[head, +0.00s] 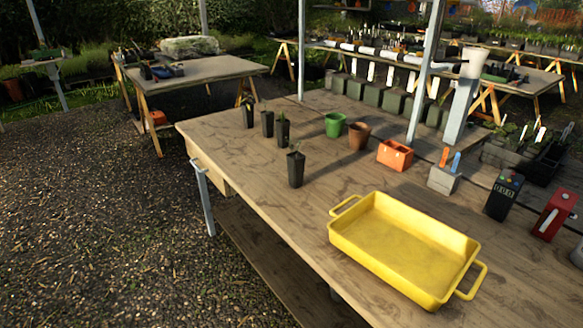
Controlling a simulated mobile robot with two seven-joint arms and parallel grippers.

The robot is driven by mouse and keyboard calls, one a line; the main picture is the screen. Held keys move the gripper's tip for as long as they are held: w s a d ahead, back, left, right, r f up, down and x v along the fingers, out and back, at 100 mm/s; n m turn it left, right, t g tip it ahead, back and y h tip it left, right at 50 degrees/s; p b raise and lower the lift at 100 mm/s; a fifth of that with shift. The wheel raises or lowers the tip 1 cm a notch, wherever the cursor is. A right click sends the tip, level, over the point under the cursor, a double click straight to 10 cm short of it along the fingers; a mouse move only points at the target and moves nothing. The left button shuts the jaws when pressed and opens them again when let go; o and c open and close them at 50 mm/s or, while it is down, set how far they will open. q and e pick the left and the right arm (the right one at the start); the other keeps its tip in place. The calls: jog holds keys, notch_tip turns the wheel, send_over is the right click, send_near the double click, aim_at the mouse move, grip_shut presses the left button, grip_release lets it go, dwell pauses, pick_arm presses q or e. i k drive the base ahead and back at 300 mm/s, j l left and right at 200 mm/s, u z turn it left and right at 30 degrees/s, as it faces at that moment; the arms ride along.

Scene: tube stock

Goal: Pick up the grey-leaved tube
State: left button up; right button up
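Several black plant tubes stand upright on the wooden bench. The nearest tube (295,169) stands a little apart from the others and holds a small plant with pale, dull green leaves that may be grey. Behind it, toward the bench's far left corner, are three more tubes: one (283,132), a second (267,125) and a third (248,117). Their seedlings are small and dark, and their leaf colours are hard to tell. I cannot say for sure which tube is the grey-leaved one. Neither of my grippers is in view.
An empty yellow tray (400,247) lies at the bench's front. A green pot (334,124), a terracotta pot (358,135), an orange box (395,155) and a grey block (443,179) stand behind. Dark and red devices stand right. The bench (240,160) is clear around the nearest tube.

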aim_at(296, 160)
jog(key=z, duration=0.6)
jog(key=j+z, duration=0.25)
jog(key=z, duration=0.2)
jog(key=i+j+z, duration=0.1)
jog(key=j+z, duration=0.35)
jog(key=k+j+z, duration=0.1)
jog(key=j+z, duration=0.35)
jog(key=j, duration=0.15)
jog(key=j+z, duration=0.1)
jog(key=j, duration=0.3)
jog(key=k+j+z, duration=0.1)
jog(key=j, duration=0.3)
jog(key=k, duration=0.05)
